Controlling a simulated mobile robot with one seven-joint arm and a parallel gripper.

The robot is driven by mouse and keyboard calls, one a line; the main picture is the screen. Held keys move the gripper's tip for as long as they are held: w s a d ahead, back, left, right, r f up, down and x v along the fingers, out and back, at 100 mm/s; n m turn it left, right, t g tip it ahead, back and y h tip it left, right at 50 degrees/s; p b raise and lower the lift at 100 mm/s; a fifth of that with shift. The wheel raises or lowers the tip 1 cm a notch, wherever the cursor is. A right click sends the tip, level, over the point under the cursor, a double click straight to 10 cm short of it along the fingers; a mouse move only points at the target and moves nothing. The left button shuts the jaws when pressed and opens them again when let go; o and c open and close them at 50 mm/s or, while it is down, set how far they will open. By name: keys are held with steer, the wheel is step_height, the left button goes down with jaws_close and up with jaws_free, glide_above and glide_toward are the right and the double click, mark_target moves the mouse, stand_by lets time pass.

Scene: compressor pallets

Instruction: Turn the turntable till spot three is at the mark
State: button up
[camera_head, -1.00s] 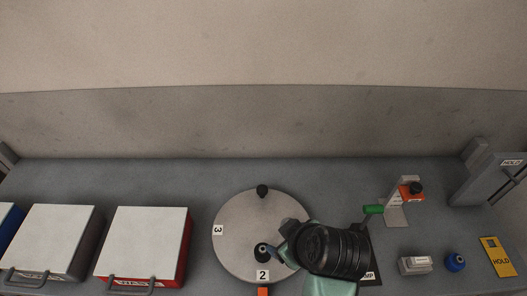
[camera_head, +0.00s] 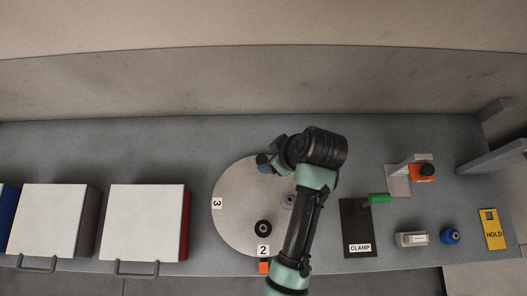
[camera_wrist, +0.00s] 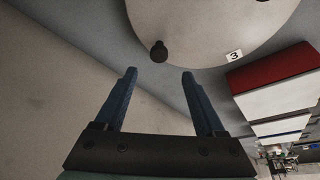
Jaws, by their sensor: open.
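The round grey turntable (camera_head: 232,218) lies flat in the middle of the bench. Its white label 3 (camera_head: 217,203) is on the left side, and label 2 (camera_head: 263,251) is at the front, right by the orange mark (camera_head: 263,268). A black round part (camera_head: 263,227) sits just behind label 2. My gripper (camera_head: 263,162) is over the turntable's far edge, and my arm hides the right side. In the wrist view my gripper (camera_wrist: 159,75) is open and empty. A black knob (camera_wrist: 158,52) at the turntable's rim shows beyond and between the fingertips, apart from them. Label 3 (camera_wrist: 234,56) shows to its right.
White-topped boxes (camera_head: 145,222) stand at the left. At the right are a black clamp plate (camera_head: 357,230) with a green handle (camera_head: 379,198), an orange-and-black device (camera_head: 422,172), a small grey block (camera_head: 411,240), a blue round part (camera_head: 450,235) and a yellow HOLD card (camera_head: 493,230).

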mark_target(262, 160)
steer(key=x, duration=0.9)
steer(key=shift+w+p, duration=0.15)
steer(key=shift+p, duration=0.15)
jaws_close()
stand_by(1.0)
